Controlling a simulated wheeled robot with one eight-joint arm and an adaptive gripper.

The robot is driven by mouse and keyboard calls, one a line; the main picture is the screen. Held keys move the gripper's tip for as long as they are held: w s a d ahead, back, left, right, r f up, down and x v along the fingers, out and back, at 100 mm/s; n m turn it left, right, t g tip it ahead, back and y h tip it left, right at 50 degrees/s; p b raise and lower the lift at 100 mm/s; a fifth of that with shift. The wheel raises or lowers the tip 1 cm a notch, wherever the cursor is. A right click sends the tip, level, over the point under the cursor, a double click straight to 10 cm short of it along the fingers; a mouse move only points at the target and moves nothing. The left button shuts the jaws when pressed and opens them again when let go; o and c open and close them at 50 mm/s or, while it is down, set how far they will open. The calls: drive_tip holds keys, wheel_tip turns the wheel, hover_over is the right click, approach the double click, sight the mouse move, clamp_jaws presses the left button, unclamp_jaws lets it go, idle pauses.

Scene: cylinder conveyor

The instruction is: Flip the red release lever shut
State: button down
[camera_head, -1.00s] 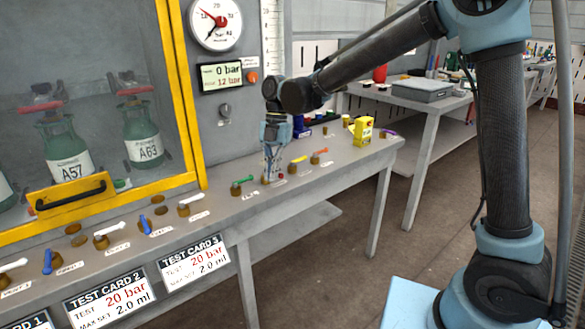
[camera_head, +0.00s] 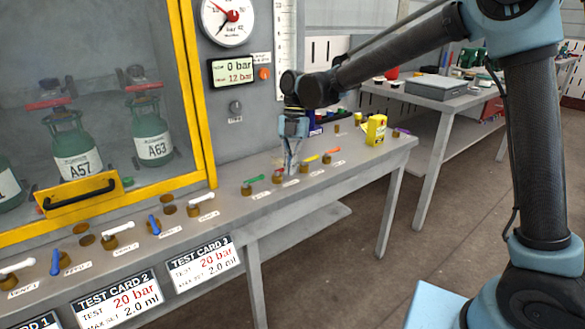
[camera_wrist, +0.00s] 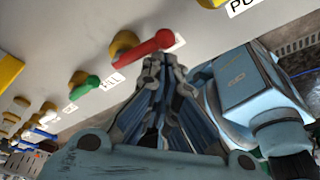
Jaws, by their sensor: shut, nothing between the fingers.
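The red release lever (camera_wrist: 146,48) sits on a brass knob in the wrist view. Its handle points to the right, level with the panel edge. In the head view only a small part of the red lever (camera_head: 280,171) shows, next to my fingers. My gripper (camera_wrist: 161,60) is shut and empty. Its fingertips are right at the free end of the red handle; I cannot tell whether they touch it. In the head view my gripper (camera_head: 290,171) points down at the bench between the green and yellow levers.
The green lever (camera_wrist: 86,86) is to the left of the red one. The yellow lever (camera_head: 312,158) and orange lever (camera_head: 332,151) stand close on the right. A yellow box (camera_head: 376,130) stands farther along the bench. A yellow-framed cabinet (camera_head: 190,100) holds gas cylinders at left.

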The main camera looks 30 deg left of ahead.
drive_tip(key=shift+w+a, duration=0.2)
drive_tip(key=shift+w, duration=0.2)
idle(0.5)
drive_tip(key=shift+d, duration=0.15)
drive_tip(key=shift+s+d+f, duration=0.1)
drive_tip(key=shift+s+d, duration=0.05)
drive_tip(key=shift+d, duration=0.1)
drive_tip(key=d, duration=0.2)
drive_tip(key=s+d, duration=0.1)
drive_tip(key=shift+f, duration=0.35)
drive_tip(key=w+a+r, duration=0.1)
drive_tip(key=a+r, duration=0.2)
drive_tip(key=r, duration=0.6)
drive_tip(key=shift+r, duration=0.3)
drive_tip(key=shift+d, duration=0.1)
